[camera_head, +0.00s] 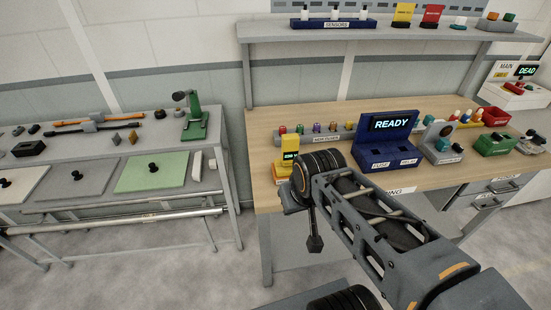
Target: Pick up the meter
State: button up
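A small yellow device with a lit green display, which looks like the meter (289,156), stands near the front left of the wooden workbench. My arm's dark round joint is close on its right and may cover part of it in the picture. What looks like my gripper (315,243) hangs below that joint, in front of the bench's front edge and lower in the picture than the yellow device. It appears apart from the device. Its fingers are too small and dark to show whether they are open or shut.
The wooden workbench (262,117) holds a blue READY panel (388,140), a grey unit (438,143) and a green unit (494,144) to the right. A shelf (290,31) with sensors runs above.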

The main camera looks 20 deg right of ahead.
aim_at(290, 141)
jog(key=u, duration=0.85)
jog(key=k, duration=1.15)
jog(key=u, duration=0.95)
jog(key=i, duration=0.95)
jog(key=z, duration=0.45)
jog(key=i, duration=0.9)
jog(key=z, duration=1.4)
jog(key=i, duration=0.55)
jog(key=z, duration=0.55)
